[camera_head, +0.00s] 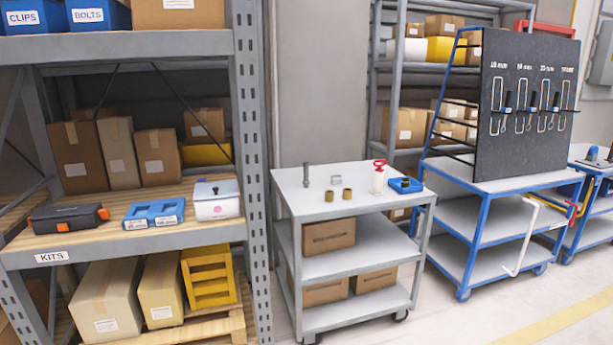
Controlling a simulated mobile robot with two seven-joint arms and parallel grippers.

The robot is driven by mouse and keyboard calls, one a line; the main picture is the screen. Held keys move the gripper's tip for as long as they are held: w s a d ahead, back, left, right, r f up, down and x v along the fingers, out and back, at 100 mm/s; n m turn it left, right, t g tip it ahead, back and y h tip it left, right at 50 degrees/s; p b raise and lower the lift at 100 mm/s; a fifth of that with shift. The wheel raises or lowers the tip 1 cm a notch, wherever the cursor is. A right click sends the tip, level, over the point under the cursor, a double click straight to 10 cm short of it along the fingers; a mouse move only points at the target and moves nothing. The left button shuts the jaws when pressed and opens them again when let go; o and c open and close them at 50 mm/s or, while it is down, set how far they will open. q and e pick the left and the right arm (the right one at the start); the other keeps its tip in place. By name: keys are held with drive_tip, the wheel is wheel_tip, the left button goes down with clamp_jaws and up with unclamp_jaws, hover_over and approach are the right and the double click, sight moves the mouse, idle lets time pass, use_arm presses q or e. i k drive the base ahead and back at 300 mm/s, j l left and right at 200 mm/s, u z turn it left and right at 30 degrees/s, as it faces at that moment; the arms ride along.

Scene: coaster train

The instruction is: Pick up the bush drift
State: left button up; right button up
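A small grey metal pin (306,175) stands upright near the back left of the grey cart's top shelf (365,200). It looks like the bush drift, though it is too small to be sure. Two short brass-coloured bushes, a left one (329,197) and a right one (347,195), stand in front and to the right of it. A small light-grey block (336,180) lies behind the bushes. Neither of my grippers is in view, and nothing touches the pin.
A rack (251,120) rises left of the cart. A blue trolley with a black tool board (526,110) stands right.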

sight(305, 181)
drive_tip(key=u, duration=5.5)
drive_tip(key=z, duration=1.85)
drive_tip(key=l+z, duration=0.2)
drive_tip(key=z, duration=0.25)
drive_tip(key=l+z, duration=0.25)
drive_tip(key=z, duration=0.15)
drive_tip(key=l+z, duration=0.25)
drive_tip(key=z, duration=0.2)
drive_tip(key=l+z, duration=0.2)
drive_tip(key=z, duration=0.25)
drive_tip(key=i, duration=0.05)
